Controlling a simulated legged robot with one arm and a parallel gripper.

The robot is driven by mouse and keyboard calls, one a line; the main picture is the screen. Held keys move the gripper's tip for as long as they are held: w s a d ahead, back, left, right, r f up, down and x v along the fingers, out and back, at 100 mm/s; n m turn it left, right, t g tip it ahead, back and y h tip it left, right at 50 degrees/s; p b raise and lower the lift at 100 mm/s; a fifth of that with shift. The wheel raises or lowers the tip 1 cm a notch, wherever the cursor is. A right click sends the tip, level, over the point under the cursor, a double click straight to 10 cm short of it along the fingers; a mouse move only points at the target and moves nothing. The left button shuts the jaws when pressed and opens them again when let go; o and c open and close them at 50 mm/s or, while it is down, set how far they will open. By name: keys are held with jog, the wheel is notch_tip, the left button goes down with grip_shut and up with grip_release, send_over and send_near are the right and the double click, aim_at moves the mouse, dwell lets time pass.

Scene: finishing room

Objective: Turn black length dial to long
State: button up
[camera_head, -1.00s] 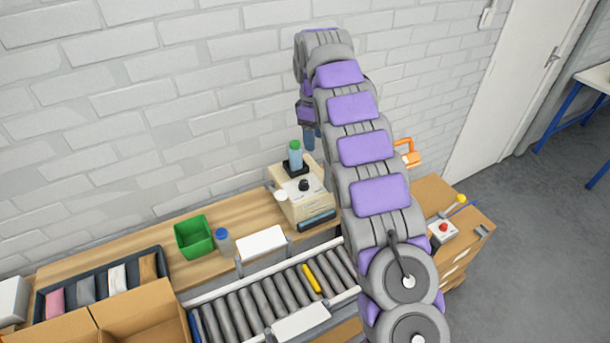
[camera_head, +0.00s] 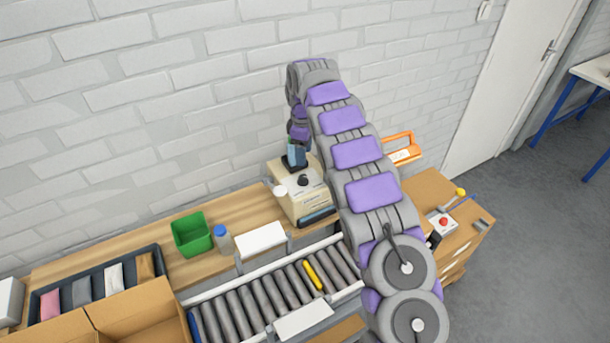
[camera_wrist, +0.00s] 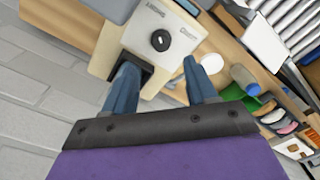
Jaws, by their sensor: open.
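The black length dial (camera_head: 303,180) is a small round knob on the light panel of a beige machine (camera_head: 312,207) on the wooden bench. In the wrist view the dial (camera_wrist: 160,40) sits on its round plate, with small lettering around it that I cannot read surely. My gripper (camera_wrist: 162,74) is open, its two blue-grey fingers spread on either side below the dial in the picture, apart from it and empty.
A green bin (camera_head: 192,235), a blue-capped jar (camera_head: 223,240) and a white board (camera_head: 261,240) stand left of the machine. A roller conveyor (camera_head: 270,300) runs in front. An orange-handled object (camera_head: 402,152) is at the right. The brick wall is close behind.

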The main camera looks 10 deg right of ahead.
send_over(303, 176)
jog(key=a, duration=0.1)
notch_tip(303, 176, down, 5)
jog(key=shift+s+f+b, duration=0.1)
jog(key=shift+f+b, duration=0.1)
jog(key=shift+b, duration=0.1)
jog(key=f, duration=0.1)
jog(key=d+f, duration=0.1)
jog(key=f, duration=0.1)
jog(key=shift+d+f, duration=0.4)
jog(key=shift+f, duration=0.2)
jog(key=shift+a, duration=0.7)
jog(key=shift+c, duration=1.3)
jog(key=shift+d, duration=0.4)
jog(key=c, duration=0.8)
jog(key=shift+a, duration=0.1)
